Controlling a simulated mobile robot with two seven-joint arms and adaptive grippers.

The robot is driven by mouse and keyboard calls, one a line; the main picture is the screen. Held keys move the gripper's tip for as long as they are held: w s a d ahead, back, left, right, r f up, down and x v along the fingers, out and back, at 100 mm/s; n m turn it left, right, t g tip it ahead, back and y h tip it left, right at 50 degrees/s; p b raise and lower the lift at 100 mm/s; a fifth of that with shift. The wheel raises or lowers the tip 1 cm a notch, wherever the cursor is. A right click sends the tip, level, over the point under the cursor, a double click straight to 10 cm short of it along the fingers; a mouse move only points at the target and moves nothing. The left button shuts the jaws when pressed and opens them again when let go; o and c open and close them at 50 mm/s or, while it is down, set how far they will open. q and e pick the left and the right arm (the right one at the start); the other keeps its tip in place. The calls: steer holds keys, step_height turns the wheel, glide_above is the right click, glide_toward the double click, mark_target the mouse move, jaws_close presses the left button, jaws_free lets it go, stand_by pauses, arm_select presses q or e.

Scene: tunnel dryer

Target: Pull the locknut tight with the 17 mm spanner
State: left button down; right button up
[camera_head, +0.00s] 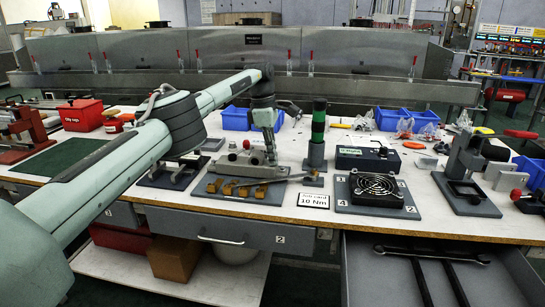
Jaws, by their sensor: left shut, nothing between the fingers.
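My left gripper (270,157) points down at the back right of a grey fixture plate (215,193) with brass-coloured parts (240,188) on it. It is shut with nothing in it. A metal block with a dark knob stands just left of the gripper. I cannot make out the locknut among these small parts. A long dark spanner-shaped tool (432,255) lies across the open drawer (365,275), with two dark bars beside it. Its size marking is not readable. My right gripper is not in view.
A card reading 10 Nm (313,200) lies right of the fixture. A fan (376,186) on a plate, a black-green cylinder (318,130) and a press-like stand (462,170) stand nearby. Blue bins (393,119) line the back. The open drawer juts out at front right.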

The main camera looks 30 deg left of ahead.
mark_target(259, 167)
arm_select(q)
steer(key=shift+s+a+f, duration=0.1)
steer(key=shift+a+f, duration=0.25)
steer(key=shift+f, duration=0.15)
steer(key=shift+s+a+f, duration=0.15)
steer(key=shift+s+a, duration=0.25)
steer(key=shift+s+a+f, duration=0.2)
steer(key=shift+s+a, duration=0.65)
steer(key=shift+s, duration=0.2)
steer(key=shift+r, duration=0.1)
steer(key=shift+w+a+r, duration=0.1)
steer(key=shift+w+r, duration=0.05)
steer(key=shift+r, duration=0.95)
steer(key=r, duration=0.4)
steer(key=shift+d, duration=0.2)
